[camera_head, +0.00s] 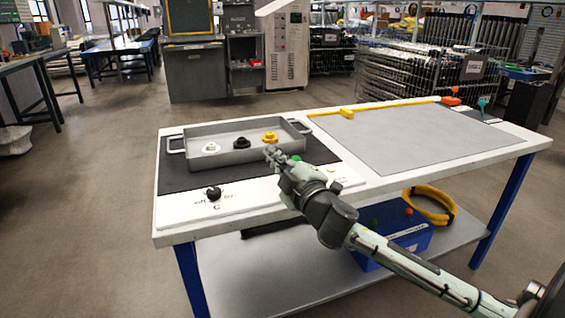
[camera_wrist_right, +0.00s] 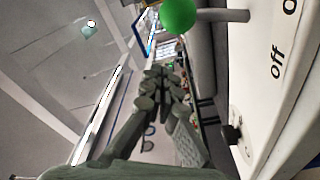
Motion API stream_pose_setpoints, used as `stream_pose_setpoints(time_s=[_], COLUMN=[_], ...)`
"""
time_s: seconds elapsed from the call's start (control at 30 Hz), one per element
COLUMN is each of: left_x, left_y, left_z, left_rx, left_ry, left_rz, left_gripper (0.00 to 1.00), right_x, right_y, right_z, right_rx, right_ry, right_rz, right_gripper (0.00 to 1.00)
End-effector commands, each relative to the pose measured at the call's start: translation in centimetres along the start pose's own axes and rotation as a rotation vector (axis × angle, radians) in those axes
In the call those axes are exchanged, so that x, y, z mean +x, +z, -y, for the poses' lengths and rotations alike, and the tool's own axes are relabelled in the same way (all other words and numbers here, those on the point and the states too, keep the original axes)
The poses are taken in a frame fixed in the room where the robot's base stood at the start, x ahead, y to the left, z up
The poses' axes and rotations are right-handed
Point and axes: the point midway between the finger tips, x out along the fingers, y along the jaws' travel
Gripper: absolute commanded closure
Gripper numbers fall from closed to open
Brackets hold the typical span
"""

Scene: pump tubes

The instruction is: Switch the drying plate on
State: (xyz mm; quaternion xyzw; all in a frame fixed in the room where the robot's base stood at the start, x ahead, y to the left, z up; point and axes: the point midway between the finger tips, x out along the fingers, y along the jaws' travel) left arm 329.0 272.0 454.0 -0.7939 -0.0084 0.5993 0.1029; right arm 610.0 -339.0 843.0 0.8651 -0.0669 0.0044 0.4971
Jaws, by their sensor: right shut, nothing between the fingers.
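The drying plate is a dark flat surface (camera_head: 178,178) on the white table, with a white front panel (camera_head: 250,199). A black knob (camera_head: 213,193) sits on the panel's left part, with small lettering around it. A green ball (camera_head: 295,158) shows just behind my right gripper (camera_head: 271,153). In the right wrist view the green ball (camera_wrist_right: 178,15) sits on a grey rod, near panel lettering reading "off". My right gripper's fingers (camera_wrist_right: 165,76) are shut and empty, apart from the ball in that view. The gripper hides part of the panel. My left gripper is not in view.
A grey metal tray (camera_head: 187,151) on the plate holds white, black and yellow parts. A grey mat (camera_head: 420,135) covers the table's right half, with a yellow piece (camera_head: 347,112) at its edge. A blue box (camera_head: 410,240) and yellow hose (camera_head: 447,205) are below.

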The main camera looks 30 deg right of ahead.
Motion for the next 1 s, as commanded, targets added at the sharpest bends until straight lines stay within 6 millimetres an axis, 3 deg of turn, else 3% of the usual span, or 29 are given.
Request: stream_pose_setpoints(time_s=[0.13,0.33,0.8,0.93,1.0], left_x=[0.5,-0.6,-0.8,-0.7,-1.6], left_y=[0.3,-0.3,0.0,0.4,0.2], left_z=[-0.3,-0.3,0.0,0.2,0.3], left_rx=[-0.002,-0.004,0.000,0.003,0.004], left_ry=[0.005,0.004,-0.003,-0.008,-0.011], left_rz=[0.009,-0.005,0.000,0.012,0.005], left_gripper=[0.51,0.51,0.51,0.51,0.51], right_x=[-0.4,-1.0,-1.2,-1.5,-1.6], right_y=[1.7,3.4,3.9,5.0,5.4], right_z=[0.2,0.1,0.1,0.1,-0.2], right_rx=[-0.002,-0.001,0.006,0.074,0.119], right_ry=[-0.004,-0.002,0.000,0.010,0.016], right_rz=[0.003,0.003,0.001,0.005,0.005], right_gripper=[1.00,1.00,1.00,1.00,1.00])
